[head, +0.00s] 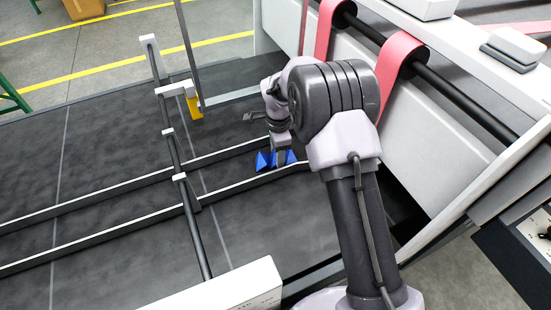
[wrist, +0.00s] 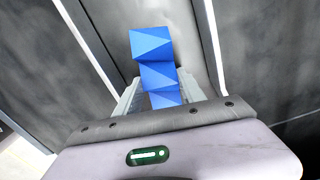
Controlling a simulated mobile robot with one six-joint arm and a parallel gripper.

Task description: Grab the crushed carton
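The crushed carton is a small, bright blue, folded, faceted piece (head: 263,161). It lies low at the dark belt, close to a pale rail, in the head view. My gripper (head: 281,157) points down at it, and a finger hides part of the blue. In the wrist view the carton (wrist: 152,46) sits between the two fingers of my gripper (wrist: 160,80) and extends past their tips. The fingers lie close along both its sides. I cannot tell whether they press on it or leave a thin gap.
Pale-edged rails (head: 100,207) run along the dark belt (head: 110,150) on both sides of the carton. A dark crossbar (head: 180,180) with white blocks stands to the left. A white machine frame with pink belts (head: 398,55) rises at right. The belt at left is clear.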

